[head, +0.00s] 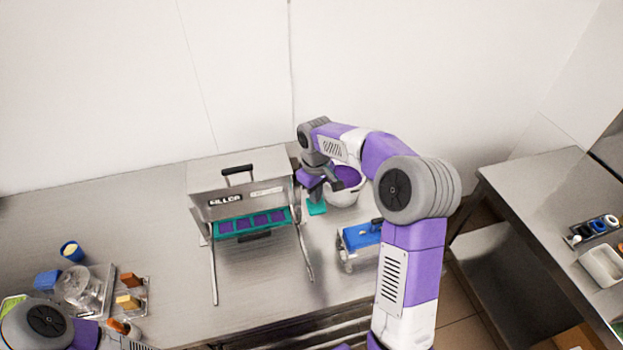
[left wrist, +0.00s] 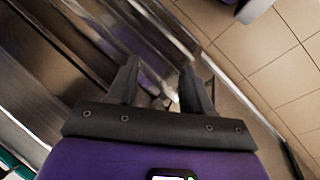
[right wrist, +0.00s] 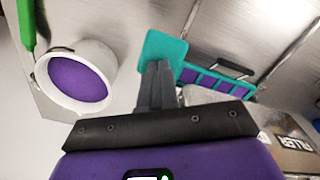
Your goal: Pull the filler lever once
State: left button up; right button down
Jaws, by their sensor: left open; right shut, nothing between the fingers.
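The filler (head: 245,190) is a silver box on thin legs, labelled FILLER, on the steel table. A black handle (head: 237,172) stands on its top; I cannot tell for certain which part is the lever. A teal tray with purple-filled pockets (head: 252,222) sits under its front; it also shows in the right wrist view (right wrist: 212,80). My right gripper (head: 320,192) is shut and empty, right of the filler, its tips near a small flat teal piece (head: 317,208); contact is unclear. My left gripper (left wrist: 158,85) is open and empty, above the table's front edge and floor.
A white bucket of purple mix (head: 345,190) stands right of my right gripper. A wheeled blue-topped item (head: 360,237) is near the right table end. Blue cups (head: 72,250) and small blocks (head: 128,300) lie at left. A second table (head: 535,200) stands across a gap.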

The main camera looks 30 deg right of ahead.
notch_tip(320, 180, up, 7)
jog(key=p, duration=0.5)
jog(key=shift+r+p, duration=0.15)
jog(key=shift+p, duration=0.2)
dwell(0.6)
notch_tip(320, 180, up, 5)
jog(key=p, duration=0.4)
dwell(0.4)
